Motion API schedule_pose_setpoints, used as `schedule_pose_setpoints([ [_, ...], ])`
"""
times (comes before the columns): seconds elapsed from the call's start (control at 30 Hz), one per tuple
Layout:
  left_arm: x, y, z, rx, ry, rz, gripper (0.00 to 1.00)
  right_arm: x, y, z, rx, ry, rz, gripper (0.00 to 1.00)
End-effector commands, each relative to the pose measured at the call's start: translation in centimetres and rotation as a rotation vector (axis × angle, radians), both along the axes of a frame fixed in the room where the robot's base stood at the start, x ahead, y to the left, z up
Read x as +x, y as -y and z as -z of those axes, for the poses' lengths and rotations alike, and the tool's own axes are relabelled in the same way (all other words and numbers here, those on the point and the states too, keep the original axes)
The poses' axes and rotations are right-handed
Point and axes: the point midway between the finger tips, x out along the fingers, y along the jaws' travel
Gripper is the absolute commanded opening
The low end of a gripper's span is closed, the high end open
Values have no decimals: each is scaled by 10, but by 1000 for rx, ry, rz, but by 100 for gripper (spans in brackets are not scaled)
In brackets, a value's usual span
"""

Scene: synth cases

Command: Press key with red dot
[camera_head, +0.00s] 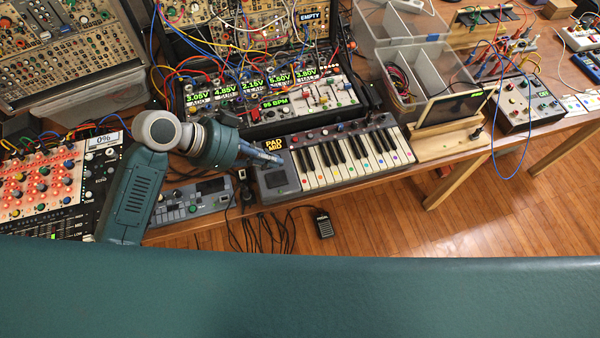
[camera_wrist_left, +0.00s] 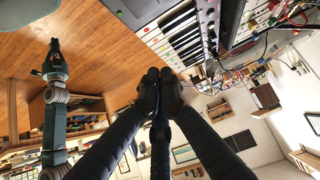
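The small keyboard (camera_head: 342,160) lies near the front edge of the table in the head view, with small coloured dots on its white keys. The dots are too small for me to tell surely which is red. My left gripper (camera_head: 268,156) is above the keyboard's left end, beside the keys. In the left wrist view its dark fingertips (camera_wrist_left: 159,78) are together with nothing between them, and the keyboard (camera_wrist_left: 176,36) shows beyond them. I cannot tell whether they touch it. My right gripper (camera_wrist_left: 53,48) shows small at the left of the wrist view; its opening is unclear.
A synth case with cables and green displays (camera_head: 270,95) stands behind the keyboard. A wooden stand with a dark screen (camera_head: 452,110) is to its right. A small grey device (camera_head: 192,200) lies left of it. A black pedal (camera_head: 323,223) is on the floor below.

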Motion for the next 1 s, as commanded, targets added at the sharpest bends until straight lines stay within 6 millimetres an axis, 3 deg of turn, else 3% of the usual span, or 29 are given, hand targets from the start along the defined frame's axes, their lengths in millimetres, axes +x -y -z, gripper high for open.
schedule_pose_setpoints([
  [0.37,3,10,8,-3,-3,-4,0,0,0,-5,0,0,0,0],
  [0.8,21,70,70,-3,-7,-4,0,1,0,-26,-1,0,0,0],
  [1.0,21,68,100,-1,-6,-6,0,1,1,-33,-1,0,0,0],
])
